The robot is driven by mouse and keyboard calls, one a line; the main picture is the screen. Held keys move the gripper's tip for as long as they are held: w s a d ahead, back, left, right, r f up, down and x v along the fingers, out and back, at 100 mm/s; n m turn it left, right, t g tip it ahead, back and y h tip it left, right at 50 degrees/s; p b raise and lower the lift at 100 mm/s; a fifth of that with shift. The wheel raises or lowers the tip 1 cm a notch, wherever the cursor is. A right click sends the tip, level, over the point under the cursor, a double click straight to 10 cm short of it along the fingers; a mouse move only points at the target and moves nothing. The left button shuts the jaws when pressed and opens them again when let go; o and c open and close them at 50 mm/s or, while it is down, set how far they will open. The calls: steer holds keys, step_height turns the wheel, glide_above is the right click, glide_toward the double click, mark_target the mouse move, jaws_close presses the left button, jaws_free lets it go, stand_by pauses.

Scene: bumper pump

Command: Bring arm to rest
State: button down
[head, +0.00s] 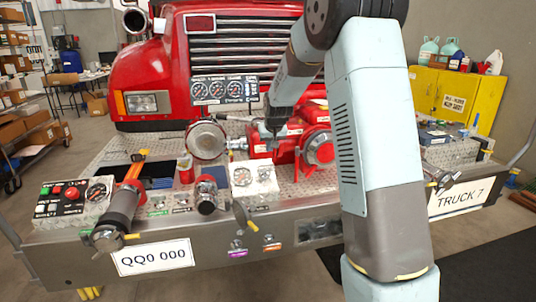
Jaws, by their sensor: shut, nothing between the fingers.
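My arm rises from the lower right of the head view, bends at the top and slopes down toward the pump. My gripper (273,133) is at its lower end, small and dark, just in front of the red pump body (290,140). It is shut with nothing held. I cannot tell whether the fingertips touch the pump. My arm hides part of the bumper and the truck's right side.
The red truck (150,65) stands behind its metal bumper (75,240), which carries a gauge panel (224,91), a control box (75,198), pipe fittings (118,207) and a round cap (206,140). A yellow cabinet (458,95) stands at the right. Shelves (25,125) stand at the left.

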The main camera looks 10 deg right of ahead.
steer(key=s+r, duration=0.7)
steer(key=s, duration=0.4)
steer(key=s+r, duration=0.7)
steer(key=s, duration=2.8)
steer(key=shift+s+f, duration=0.2)
steer(key=shift+f, duration=0.25)
